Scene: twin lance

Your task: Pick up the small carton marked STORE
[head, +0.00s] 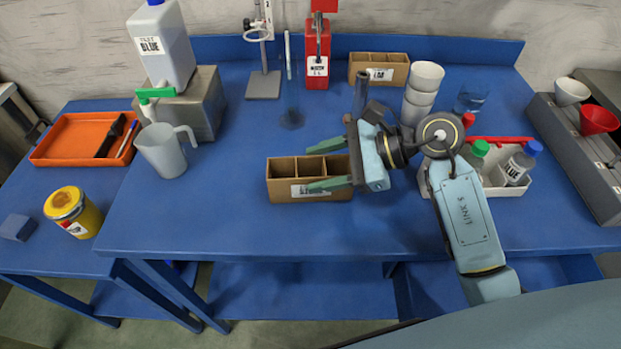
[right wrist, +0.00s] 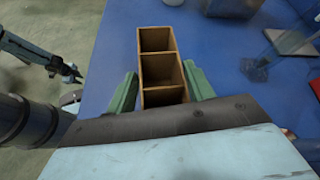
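A small open brown carton (head: 283,179) with compartments stands on the blue table. Its white front label is partly covered by a finger and I cannot read it for sure. My right gripper (head: 328,168) comes in from the right with its green fingers open at the carton's right end. In the right wrist view the same carton (right wrist: 158,65) lies between the two fingers (right wrist: 160,92), with a gap on each side. A second brown carton (head: 365,77) at the back has a label reading like LAB. What seems my left gripper (right wrist: 70,73) shows small in the right wrist view, over the floor.
A grey box (head: 205,112) bears a BLUE jug, with a clear pitcher (head: 163,152) beside it. A stand (head: 263,85) and a red device (head: 317,55) are behind. White cups (head: 420,85) and a white bottle caddy (head: 515,187) are right. The table in front of the carton is clear.

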